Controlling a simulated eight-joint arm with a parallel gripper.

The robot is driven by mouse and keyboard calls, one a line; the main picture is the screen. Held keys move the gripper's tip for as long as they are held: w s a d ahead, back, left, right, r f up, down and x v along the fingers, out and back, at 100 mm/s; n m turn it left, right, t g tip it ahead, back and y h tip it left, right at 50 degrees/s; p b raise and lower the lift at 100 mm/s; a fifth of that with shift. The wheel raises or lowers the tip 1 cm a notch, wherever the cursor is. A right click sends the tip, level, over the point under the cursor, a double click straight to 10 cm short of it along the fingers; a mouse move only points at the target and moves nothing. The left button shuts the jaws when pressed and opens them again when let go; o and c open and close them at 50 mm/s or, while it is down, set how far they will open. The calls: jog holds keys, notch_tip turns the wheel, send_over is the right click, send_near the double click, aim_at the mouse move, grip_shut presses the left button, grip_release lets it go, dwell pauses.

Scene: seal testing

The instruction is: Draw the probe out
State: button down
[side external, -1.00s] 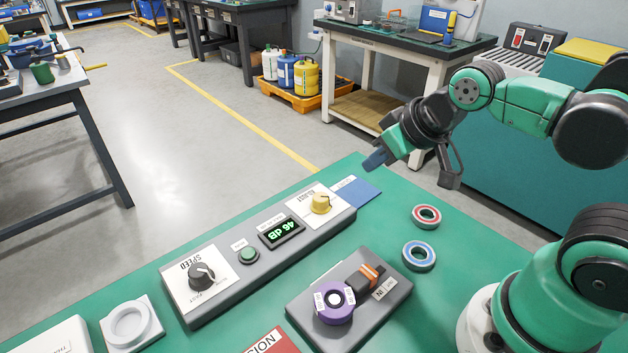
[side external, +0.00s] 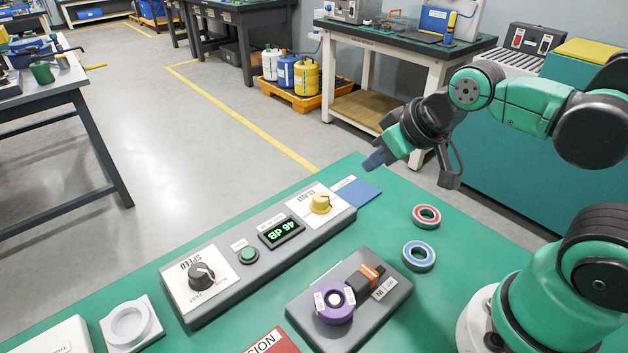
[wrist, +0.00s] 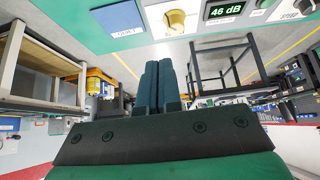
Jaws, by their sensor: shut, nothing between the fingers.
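The probe (side external: 366,276), a black block with an orange band, sits in the grey fixture (side external: 385,305) beside an "IN" label. Its inner end points toward a purple ring-shaped seal (side external: 334,302) with small white labels and a light centre. Whether the probe tip is inside the ring is hard to tell. My gripper (side external: 375,160) is in the air beyond the bench's far edge, well away from the probe, shut and empty. In the wrist view the two dark fingers (wrist: 158,66) lie side by side; the probe is not in that view.
A grey control panel (side external: 222,297) has a speed knob (side external: 202,277), a green button (side external: 249,255), a "46 dB" display (side external: 281,232) and a yellow knob (side external: 320,203). A red-ringed seal (side external: 426,216) and a blue-ringed seal (side external: 419,256) lie right of the fixture. A white ring holder (side external: 131,324) stands front left.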

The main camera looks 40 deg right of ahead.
jog(key=c, duration=1.5)
grip_release()
jog(key=o, duration=0.4)
jog(key=shift+a, duration=0.1)
jog(key=o, duration=0.6)
jog(key=n, duration=0.1)
jog(key=a+f+n+g, duration=0.1)
jog(key=n, duration=0.1)
jog(key=s+a+n, duration=0.1)
jog(key=shift+a+f+g+y, duration=0.15)
jog(key=shift+f+g+y, duration=0.15)
jog(key=shift+g, duration=0.1)
jog(key=n+g, duration=0.5)
jog(key=n, duration=0.7)
send_over(369, 271)
jog(key=f, duration=0.3)
jog(key=shift+w, duration=0.4)
jog(key=shift+s+f+n, duration=0.1)
jog(key=shift+s+n, duration=0.2)
jog(key=shift+n, duration=0.5)
jog(key=shift+s+f, duration=0.1)
jog(key=shift+f, duration=2.7)
